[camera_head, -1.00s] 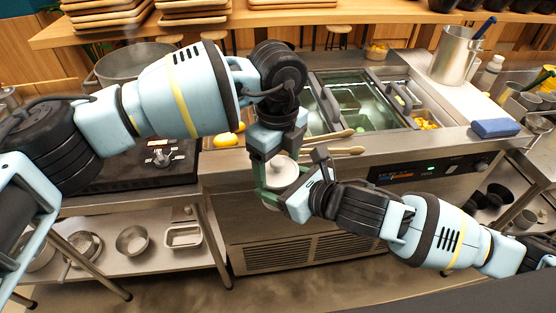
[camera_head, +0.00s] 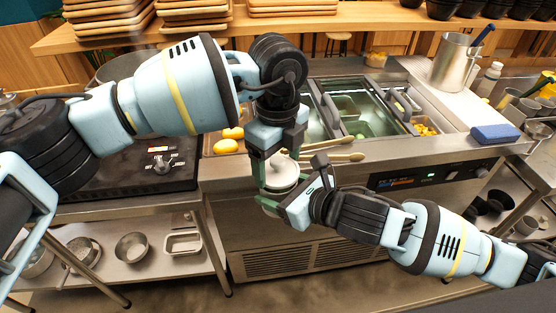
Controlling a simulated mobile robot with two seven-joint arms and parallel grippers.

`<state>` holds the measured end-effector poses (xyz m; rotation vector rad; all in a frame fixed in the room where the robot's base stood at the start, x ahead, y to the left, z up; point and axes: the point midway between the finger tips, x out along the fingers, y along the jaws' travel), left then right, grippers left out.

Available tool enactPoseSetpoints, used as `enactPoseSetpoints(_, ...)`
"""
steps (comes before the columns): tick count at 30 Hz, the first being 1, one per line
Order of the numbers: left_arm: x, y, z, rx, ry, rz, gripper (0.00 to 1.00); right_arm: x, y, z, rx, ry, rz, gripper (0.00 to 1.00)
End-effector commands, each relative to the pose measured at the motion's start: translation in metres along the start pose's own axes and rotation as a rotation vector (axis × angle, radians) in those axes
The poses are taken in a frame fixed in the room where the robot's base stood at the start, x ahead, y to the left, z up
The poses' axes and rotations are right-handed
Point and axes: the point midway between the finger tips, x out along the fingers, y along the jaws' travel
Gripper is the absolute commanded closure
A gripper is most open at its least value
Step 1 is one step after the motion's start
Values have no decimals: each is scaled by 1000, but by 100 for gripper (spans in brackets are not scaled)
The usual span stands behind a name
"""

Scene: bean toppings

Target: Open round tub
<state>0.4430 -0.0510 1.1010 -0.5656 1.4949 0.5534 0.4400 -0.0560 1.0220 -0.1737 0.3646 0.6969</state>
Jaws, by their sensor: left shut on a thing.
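The round tub (camera_head: 281,182) is pale and whitish with a light top, held in the air in front of the counter's front edge. My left gripper (camera_head: 279,163) comes from above and is shut on the tub at its upper part, one finger on each side. My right gripper (camera_head: 292,190) reaches in from the lower right, its fingers beside the tub's lower part. The fingers cover much of the tub's side. I cannot tell whether the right fingers press on it, or whether the top is apart from the body.
Behind the tub are a counter with sunken metal bins (camera_head: 365,115) and wooden spoons (camera_head: 335,156) at its edge. Yellow round items (camera_head: 228,146) lie left of them. A stove (camera_head: 125,165) is at left, a blue sponge (camera_head: 495,133) at right. A lower shelf (camera_head: 150,270) holds metal pans.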

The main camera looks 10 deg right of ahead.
Motion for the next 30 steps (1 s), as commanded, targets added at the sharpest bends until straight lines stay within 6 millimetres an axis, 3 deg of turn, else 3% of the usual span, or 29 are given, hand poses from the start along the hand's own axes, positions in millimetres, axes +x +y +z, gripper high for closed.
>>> enactPoseSetpoints(7, -8, 0, 0, 0, -1, -2, 50, 0, 0, 1, -1, -3, 0, 72)
enactPoseSetpoints(15, -38, 0, 0, -1, -2, -3, 50, 0, 0, 1, -1, -3, 0, 72)
enactPoseSetpoints(23, -40, 1, 1, 13, -1, 0, 50, 0, 0, 2, 0, -4, -2, 72)
enactPoseSetpoints(30, -35, 11, 18, 256, -7, -3, 50, -3, -8, 1, 14, 0, -39, 72)
